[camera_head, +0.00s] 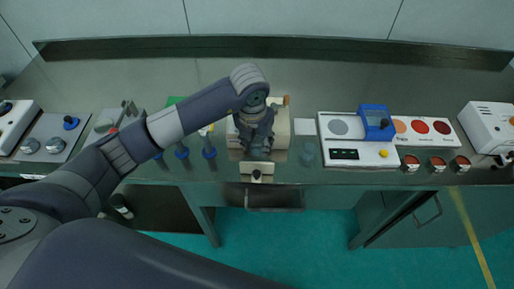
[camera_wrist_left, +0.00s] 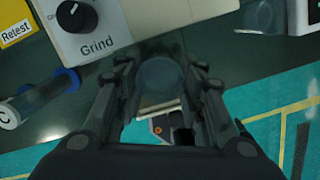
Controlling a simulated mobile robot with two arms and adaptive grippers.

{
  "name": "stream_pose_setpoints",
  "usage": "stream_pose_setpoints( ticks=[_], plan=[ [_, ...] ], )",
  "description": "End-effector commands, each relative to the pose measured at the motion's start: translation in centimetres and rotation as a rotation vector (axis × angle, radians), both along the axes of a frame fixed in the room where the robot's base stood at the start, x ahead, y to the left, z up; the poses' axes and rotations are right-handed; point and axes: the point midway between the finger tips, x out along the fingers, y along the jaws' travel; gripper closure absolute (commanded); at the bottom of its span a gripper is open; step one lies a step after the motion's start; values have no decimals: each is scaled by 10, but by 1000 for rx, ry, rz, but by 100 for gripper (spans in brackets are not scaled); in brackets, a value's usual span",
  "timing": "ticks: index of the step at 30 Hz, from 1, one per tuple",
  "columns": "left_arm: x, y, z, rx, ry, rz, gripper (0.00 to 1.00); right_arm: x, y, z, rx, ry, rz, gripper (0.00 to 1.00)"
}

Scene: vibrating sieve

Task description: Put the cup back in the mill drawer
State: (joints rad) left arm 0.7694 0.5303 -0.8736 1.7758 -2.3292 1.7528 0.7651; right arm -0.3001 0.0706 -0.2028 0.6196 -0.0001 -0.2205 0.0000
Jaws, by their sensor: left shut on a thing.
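My left gripper (camera_head: 257,150) is over the front of the cream mill (camera_head: 279,125) and hides much of it. In the left wrist view the mill shows a black knob marked "Grind" (camera_wrist_left: 76,16). A round, clear, greyish cup (camera_wrist_left: 160,78) sits between the fingers of my left gripper, which is shut on it. A pale drawer front (camera_head: 257,172) with a small knob stands out ahead of the mill, near the counter's front edge. Whether the cup touches the drawer is hidden. My right gripper is not in view.
A white device with a blue block (camera_head: 376,122) stands to the right, with several small cups (camera_head: 437,164) beyond it. A faint clear vessel (camera_head: 307,155) stands between mill and device. Blue-capped tubes (camera_head: 209,153) are to the left. The counter behind is clear.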

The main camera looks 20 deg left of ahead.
Motion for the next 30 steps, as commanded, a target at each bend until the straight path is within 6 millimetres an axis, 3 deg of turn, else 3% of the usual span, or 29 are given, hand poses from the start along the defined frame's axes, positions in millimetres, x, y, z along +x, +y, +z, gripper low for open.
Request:
stream_pose_setpoints(
  ticks=[9,20,21,23,30],
  plan=[
    [-1,0,-37,1,2,-2,86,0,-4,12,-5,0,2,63],
    [0,0,-43,0,0,-3,86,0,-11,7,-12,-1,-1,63],
    [0,0,-42,0,0,-3,59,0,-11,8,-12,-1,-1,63],
    [0,0,-41,0,0,-3,45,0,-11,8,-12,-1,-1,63],
    [0,0,-41,0,0,-3,44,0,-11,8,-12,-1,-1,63]
  ],
)
